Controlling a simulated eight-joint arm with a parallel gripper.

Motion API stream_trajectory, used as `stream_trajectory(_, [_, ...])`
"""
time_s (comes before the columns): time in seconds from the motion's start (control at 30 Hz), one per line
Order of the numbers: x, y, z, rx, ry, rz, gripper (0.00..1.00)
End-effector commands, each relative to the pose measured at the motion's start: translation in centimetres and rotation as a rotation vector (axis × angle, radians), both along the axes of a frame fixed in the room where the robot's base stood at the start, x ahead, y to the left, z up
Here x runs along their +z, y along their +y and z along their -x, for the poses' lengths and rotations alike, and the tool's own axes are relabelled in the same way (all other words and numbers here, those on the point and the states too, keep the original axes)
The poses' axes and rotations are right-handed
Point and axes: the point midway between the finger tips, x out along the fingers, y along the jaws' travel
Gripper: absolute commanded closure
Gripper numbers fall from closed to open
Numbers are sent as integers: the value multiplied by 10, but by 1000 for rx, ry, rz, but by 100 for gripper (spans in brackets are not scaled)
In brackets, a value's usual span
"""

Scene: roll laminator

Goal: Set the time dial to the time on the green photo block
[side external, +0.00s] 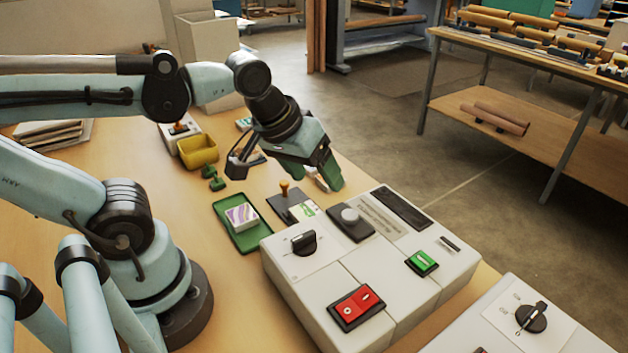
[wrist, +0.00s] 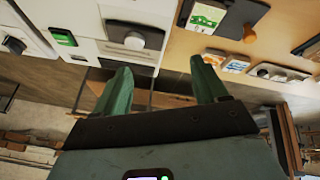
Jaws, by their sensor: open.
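The green photo block (side external: 307,209) is a white block with a green picture, lying on a dark plate beside a wooden peg; it also shows at the top of the wrist view (wrist: 207,17). The white machine carries a black dial (side external: 303,242) on its left part and a pale round knob (side external: 350,217) on a dark base; the knob shows in the wrist view (wrist: 134,40). Which one is the time dial I cannot tell, and their markings are too small to read. My gripper (side external: 325,180) is open and empty, apart from both, beyond the machine's back edge.
The machine has a green switch (side external: 422,262) and a red switch (side external: 357,305). A green tray (side external: 252,246) holds a purple-patterned block. A yellow bin (side external: 198,151) stands farther back. Another white unit with a black dial (side external: 531,317) is at lower right. Small photo blocks (wrist: 235,64) lie near my gripper.

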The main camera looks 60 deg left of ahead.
Motion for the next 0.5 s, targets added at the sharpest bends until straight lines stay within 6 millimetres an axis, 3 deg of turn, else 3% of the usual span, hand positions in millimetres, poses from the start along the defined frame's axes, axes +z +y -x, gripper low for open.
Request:
stream_trajectory(0.2, [18, -21, 14, 385, 186, 170, 28])
stream_trajectory(0.5, [46, -41, 38, 937, 384, 258, 28])
